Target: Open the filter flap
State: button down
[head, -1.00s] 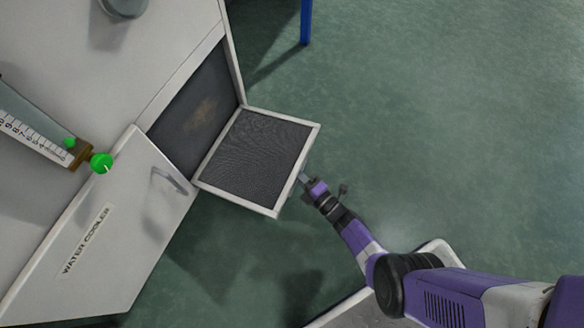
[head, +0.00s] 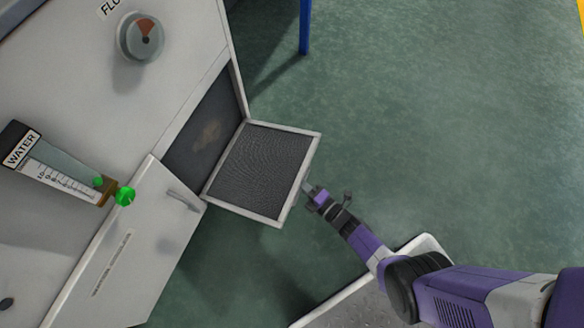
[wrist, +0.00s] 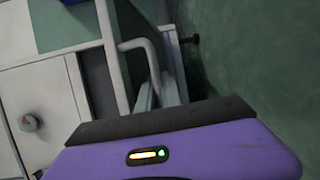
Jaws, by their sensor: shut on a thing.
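The filter flap (head: 264,165), a dark mesh panel in a white frame, stands swung out from the side of the white cabinet (head: 165,100). A dark opening (head: 207,130) shows behind it. My gripper (head: 308,188) is at the flap's outer right edge and is shut on the flap; its fingertips are small in the head view. In the wrist view, a pale curved handle (wrist: 146,55) rises just beyond my pale fingers (wrist: 158,95). The exact grip contact is partly hidden by my purple wrist housing.
A white door (head: 130,250) with a grey handle (head: 184,198) is left of the opening. A water gauge (head: 60,180) with a green knob (head: 125,195) and a round dial (head: 141,38) are on the cabinet. A blue post (head: 305,25) stands behind; green floor right of the flap is clear.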

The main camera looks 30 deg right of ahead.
aim_at(292, 174)
jog(key=shift+w+d+r+p, duration=0.1)
jog(key=shift+d+r+p, duration=0.15)
jog(key=shift+r, duration=0.25)
jog(key=shift+w+d+r+p, duration=0.15)
jog(key=shift+r+p, duration=0.1)
jog(key=shift+r, duration=0.25)
jog(key=r+p, duration=0.1)
jog(key=a+r+p, duration=0.1)
jog(key=r, duration=0.1)
jog(key=shift+w+g+h, duration=0.2)
jog(key=shift+g+h, duration=0.1)
jog(key=shift+a, duration=0.3)
jog(key=c, duration=1.8)
grip_release()
jog(key=p+v, duration=0.2)
jog(key=v, duration=0.5)
jog(key=shift+s, duration=0.4)
